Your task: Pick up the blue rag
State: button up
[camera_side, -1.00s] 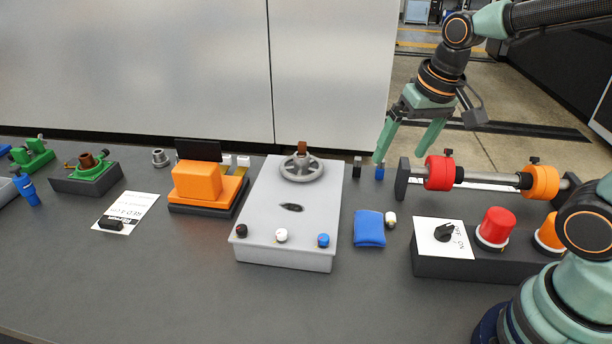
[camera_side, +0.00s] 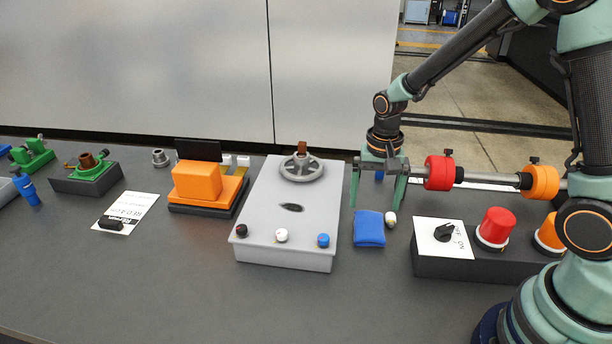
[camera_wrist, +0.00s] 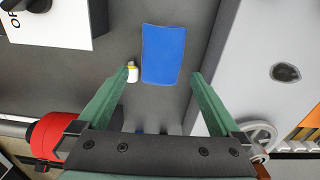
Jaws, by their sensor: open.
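The blue rag (camera_side: 369,229) lies flat on the dark table, just right of the grey box with the handwheel. It also shows in the wrist view (camera_wrist: 164,54), between and beyond my fingertips. My gripper (camera_side: 374,207) is open and empty, pointing down above the table behind the rag. In the wrist view, my gripper (camera_wrist: 161,74) has its two green fingers spread wider than the rag. Nothing hides the rag in either view.
A small white bottle (camera_side: 390,219) stands close to the rag's right side. The grey box (camera_side: 287,225) is left. A red-and-orange roller shaft (camera_side: 487,178) and a button box (camera_side: 462,265) are right. The table in front is clear.

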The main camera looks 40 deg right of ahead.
aim_at(370, 224)
jog(key=shift+a+f, duration=0.15)
jog(key=shift+f, duration=1.5)
jog(key=shift+a+f, duration=0.1)
jog(key=shift+f, duration=1.55)
jog(key=c, duration=1.1)
